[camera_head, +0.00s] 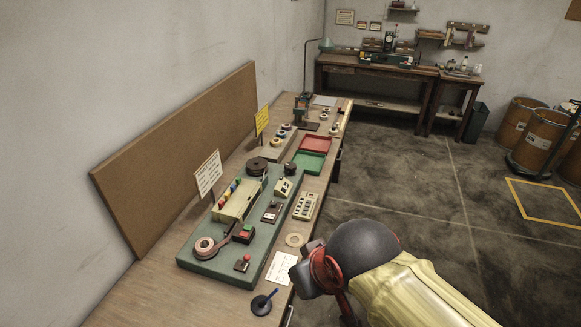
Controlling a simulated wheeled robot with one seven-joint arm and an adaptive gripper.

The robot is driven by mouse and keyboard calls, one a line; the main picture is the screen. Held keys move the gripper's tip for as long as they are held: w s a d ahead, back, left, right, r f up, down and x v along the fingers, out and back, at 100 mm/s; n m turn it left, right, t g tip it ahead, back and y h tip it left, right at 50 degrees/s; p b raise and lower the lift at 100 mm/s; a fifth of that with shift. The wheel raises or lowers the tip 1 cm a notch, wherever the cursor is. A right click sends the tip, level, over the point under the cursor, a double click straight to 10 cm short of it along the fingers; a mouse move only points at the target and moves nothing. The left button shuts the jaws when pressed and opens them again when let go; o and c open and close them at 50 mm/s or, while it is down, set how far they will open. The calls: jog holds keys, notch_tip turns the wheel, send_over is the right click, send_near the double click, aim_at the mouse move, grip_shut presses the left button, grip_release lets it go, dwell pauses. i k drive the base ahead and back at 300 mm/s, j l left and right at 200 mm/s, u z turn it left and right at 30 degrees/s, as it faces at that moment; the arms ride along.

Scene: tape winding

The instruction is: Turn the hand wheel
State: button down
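A green tape-winding base (200,262) lies on the long bench. At its far end is a dark round reel or wheel (257,166); I cannot tell for sure whether it is the hand wheel. A pale tape roll (205,246) sits at the near end beside a reddish arm. A small red-knobbed control (243,263) stands at the near right corner. My gripper (322,285), with red and grey parts, is above the bench's right edge, apart from the winder in the picture. Its fingertips are not clear, being partly hidden by my wrist.
A white sheet (281,268), a tan ring (295,240) and a dark round stand with a blue rod (262,304) lie near my gripper. Red (314,144) and green (309,162) trays are farther along. A brown board (170,160) leans behind.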

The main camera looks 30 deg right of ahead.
aim_at(289, 167)
jog(key=l+u, duration=0.15)
jog(key=l, duration=0.7)
jog(key=l+u, duration=0.1)
jog(key=l, duration=0.75)
jog(key=l+u, duration=0.15)
jog(key=l, duration=0.7)
jog(key=k+l+u, duration=0.1)
jog(key=l, duration=0.75)
